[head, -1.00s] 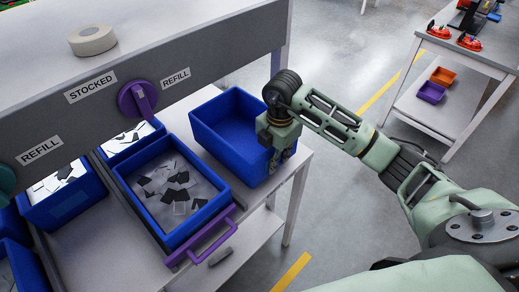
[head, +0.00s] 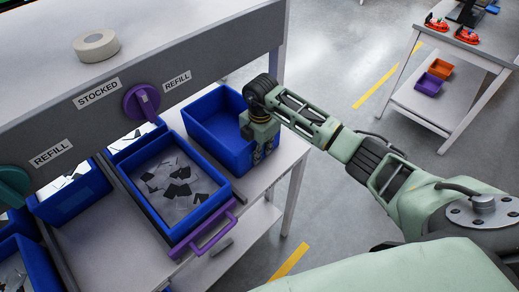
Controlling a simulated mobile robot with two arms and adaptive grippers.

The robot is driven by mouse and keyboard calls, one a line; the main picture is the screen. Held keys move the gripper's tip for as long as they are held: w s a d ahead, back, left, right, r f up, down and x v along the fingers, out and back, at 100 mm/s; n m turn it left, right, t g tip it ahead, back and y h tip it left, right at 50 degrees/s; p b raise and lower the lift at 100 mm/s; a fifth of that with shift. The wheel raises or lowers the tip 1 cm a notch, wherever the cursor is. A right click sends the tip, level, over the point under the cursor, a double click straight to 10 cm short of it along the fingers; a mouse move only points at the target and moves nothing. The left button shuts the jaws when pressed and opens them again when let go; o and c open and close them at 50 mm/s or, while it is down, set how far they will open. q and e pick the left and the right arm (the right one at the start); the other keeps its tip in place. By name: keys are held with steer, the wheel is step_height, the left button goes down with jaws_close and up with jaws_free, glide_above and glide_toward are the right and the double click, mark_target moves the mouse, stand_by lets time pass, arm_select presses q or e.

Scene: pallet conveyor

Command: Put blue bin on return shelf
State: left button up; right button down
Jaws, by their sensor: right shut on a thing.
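An empty blue bin (head: 215,117) sits at the right end of the white shelf (head: 287,150), below the grey panel. My right gripper (head: 262,150) is at the bin's right wall and is shut on it. The fingers partly hide the wall's near right part. I cannot tell whether the bin rests fully on the surface. My left gripper is not in view.
A blue bin of black and white pieces (head: 156,210) stands left of the empty bin, with a purple handle (head: 215,236) at its front. More blue bins (head: 75,197) stand further left. A purple knob (head: 142,103) sticks out of the panel. A second table (head: 446,55) stands at the far right.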

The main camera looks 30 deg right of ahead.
steer(key=shift+f, duration=0.1)
steer(key=c, duration=1.8)
jaws_free()
steer(key=shift+c, duration=0.2)
steer(key=shift+r, duration=0.65)
step_height(320, 180, up, 11)
steer(key=b, duration=0.3)
steer(key=shift+s, duration=0.15)
